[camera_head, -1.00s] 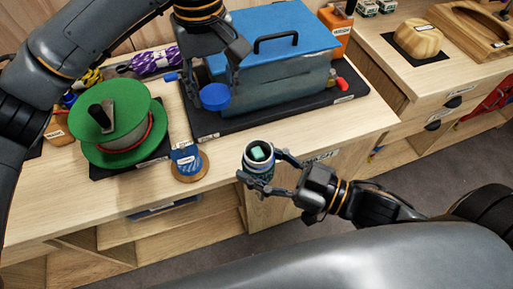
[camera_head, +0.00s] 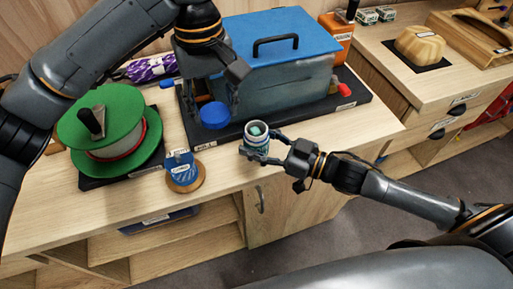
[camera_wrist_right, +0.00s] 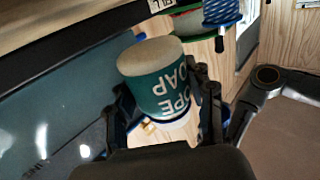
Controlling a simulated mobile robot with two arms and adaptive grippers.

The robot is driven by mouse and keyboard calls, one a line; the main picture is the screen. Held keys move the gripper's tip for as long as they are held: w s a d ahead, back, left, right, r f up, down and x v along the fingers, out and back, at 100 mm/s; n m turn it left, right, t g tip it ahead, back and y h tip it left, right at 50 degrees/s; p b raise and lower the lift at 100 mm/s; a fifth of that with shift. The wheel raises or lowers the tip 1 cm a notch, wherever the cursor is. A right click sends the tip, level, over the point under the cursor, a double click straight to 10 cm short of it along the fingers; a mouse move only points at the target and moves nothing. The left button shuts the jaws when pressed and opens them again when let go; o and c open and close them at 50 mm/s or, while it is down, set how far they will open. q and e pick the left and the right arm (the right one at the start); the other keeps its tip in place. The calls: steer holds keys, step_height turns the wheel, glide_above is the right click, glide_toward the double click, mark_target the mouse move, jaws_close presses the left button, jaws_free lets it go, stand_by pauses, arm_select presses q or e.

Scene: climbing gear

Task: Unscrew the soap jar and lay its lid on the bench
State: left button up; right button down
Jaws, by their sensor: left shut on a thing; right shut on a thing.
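The soap jar (camera_head: 255,143) is open at the top, with a pale green block of soap inside. My right gripper (camera_head: 263,150) is shut around its side and holds it upright by the bench's front part. In the right wrist view the jar (camera_wrist_right: 160,85) shows a green label with upside-down "ROPE SOAP" lettering between the fingers. The blue lid (camera_head: 214,115) is off the jar, just left of and behind it. My left gripper (camera_head: 216,103) is shut on the lid from above; its fingers are partly hidden. Whether the lid touches the dark mat is unclear.
A blue-lidded box (camera_head: 285,75) stands on a dark mat (camera_head: 318,108) behind the jar. A green spool (camera_head: 85,118) and a round wooden piece with a blue label (camera_head: 184,173) are at left. Bare bench (camera_head: 222,165) lies in front of the lid.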

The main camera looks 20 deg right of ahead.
mark_target(267, 153)
steer(key=shift+w+f, duration=0.15)
steer(key=shift+f, duration=1.6)
steer(key=shift+f, duration=0.2)
steer(key=c, duration=0.5)
jaws_free()
steer(key=shift+r, duration=0.25)
steer(key=v, duration=1.2)
